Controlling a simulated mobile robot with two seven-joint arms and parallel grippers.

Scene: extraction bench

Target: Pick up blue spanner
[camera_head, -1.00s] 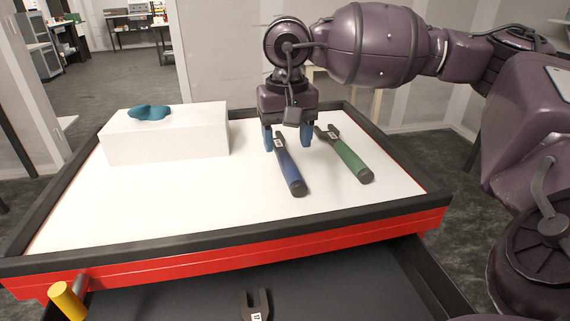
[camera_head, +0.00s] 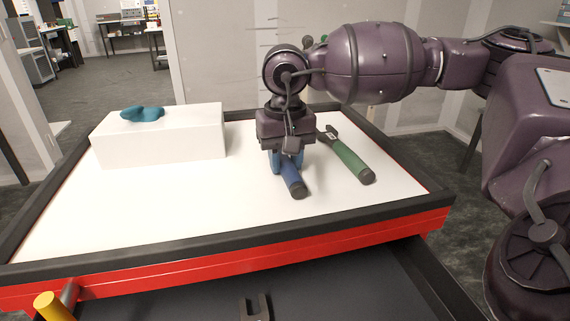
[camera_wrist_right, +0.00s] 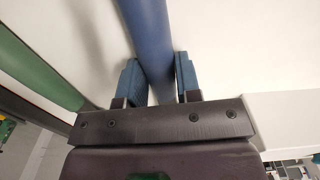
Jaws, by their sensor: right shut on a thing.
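The blue spanner (camera_head: 292,181) lies on the white tabletop, its handle end toward the front edge. My right gripper (camera_head: 287,162) is down over its far part, which the gripper hides in the head view. In the right wrist view the blue fingers of the right gripper (camera_wrist_right: 158,78) sit on both sides of the blue spanner (camera_wrist_right: 148,32), shut on it. The spanner still appears to lie on the table. My left gripper is not in view.
A green spanner (camera_head: 350,160) lies close to the right of the blue one. A white block (camera_head: 160,138) with a teal object (camera_head: 142,113) on top stands at the left. A dark rim (camera_head: 230,245) borders the table. An open drawer below holds a dark spanner (camera_head: 256,308).

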